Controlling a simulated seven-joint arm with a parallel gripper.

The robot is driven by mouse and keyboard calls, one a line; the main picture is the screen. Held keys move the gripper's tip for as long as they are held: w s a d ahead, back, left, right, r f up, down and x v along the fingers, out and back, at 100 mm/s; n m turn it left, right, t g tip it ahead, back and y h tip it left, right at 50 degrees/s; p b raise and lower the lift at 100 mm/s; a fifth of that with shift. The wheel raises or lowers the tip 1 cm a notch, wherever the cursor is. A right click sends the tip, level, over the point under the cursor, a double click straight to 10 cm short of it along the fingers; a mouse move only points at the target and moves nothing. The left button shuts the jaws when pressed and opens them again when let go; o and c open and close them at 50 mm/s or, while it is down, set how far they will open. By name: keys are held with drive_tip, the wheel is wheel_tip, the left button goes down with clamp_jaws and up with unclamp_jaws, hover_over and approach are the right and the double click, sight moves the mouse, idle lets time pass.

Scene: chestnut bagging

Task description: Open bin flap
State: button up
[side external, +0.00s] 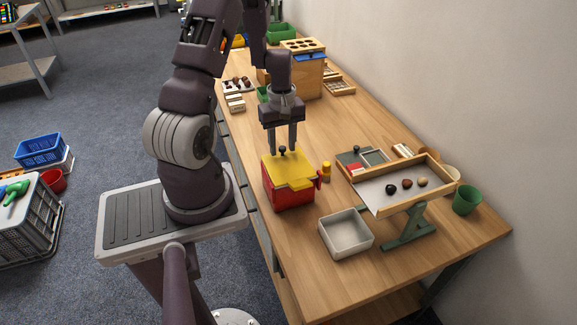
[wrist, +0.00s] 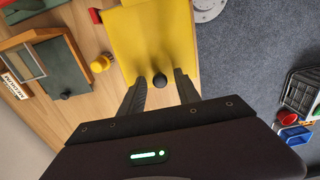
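The bin (side external: 291,196) is a red box on the table with a yellow flap (side external: 287,169) lying over its top. A dark round knob (side external: 282,149) stands on the flap near its far edge. My gripper (side external: 283,150) points down over the flap, its two fingers on either side of the knob. In the wrist view the yellow flap (wrist: 150,40) fills the upper middle. The knob (wrist: 160,80) shows between the open fingertips (wrist: 160,83), with a gap on both sides. I cannot tell how far the fingertips are above the flap.
A grey tray (side external: 345,233) stands right of the bin. A tilted wooden tray (side external: 370,196) holds several chestnuts, with a green cup (side external: 466,200) beyond it. A yellow knob (side external: 326,170) and a small board with a dark knob (wrist: 66,93) are close to the bin.

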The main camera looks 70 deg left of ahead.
clamp_jaws()
drive_tip(key=shift+d+r, duration=0.35)
drive_tip(key=shift+r, duration=0.55)
drive_tip(key=shift+d+r, duration=0.15)
drive_tip(key=shift+r, duration=0.2)
drive_tip(key=shift+d+r, duration=0.4)
drive_tip(key=shift+r, duration=0.1)
drive_tip(key=shift+d+r, duration=0.3)
drive_tip(key=shift+r, duration=0.15)
